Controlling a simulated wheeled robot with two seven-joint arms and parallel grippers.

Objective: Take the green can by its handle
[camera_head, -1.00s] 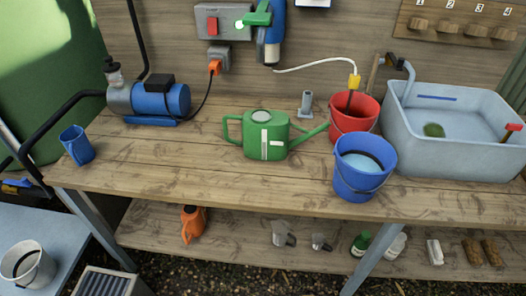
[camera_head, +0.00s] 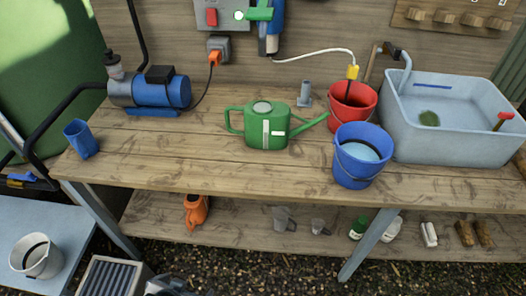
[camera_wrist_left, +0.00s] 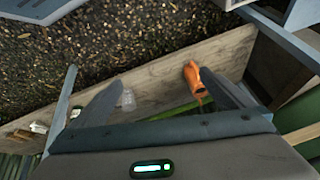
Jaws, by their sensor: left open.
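The green can (camera_head: 267,126) is a watering can standing upright in the middle of the wooden bench. Its loop handle (camera_head: 233,120) is on the left, and its spout points right toward the buckets. My left gripper (camera_wrist_left: 165,95) is open, with its two fingers spread and nothing seen between them. In the head view only a dark part of it (camera_head: 168,287) shows at the bottom edge, low in front of the bench and well apart from the can. My right gripper is not in view.
A red bucket (camera_head: 352,108) and a blue bucket (camera_head: 360,158) stand right of the can, near the spout. A blue pump (camera_head: 160,90) and blue cup (camera_head: 80,138) are left. An orange jug (camera_head: 196,210) sits on the lower shelf.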

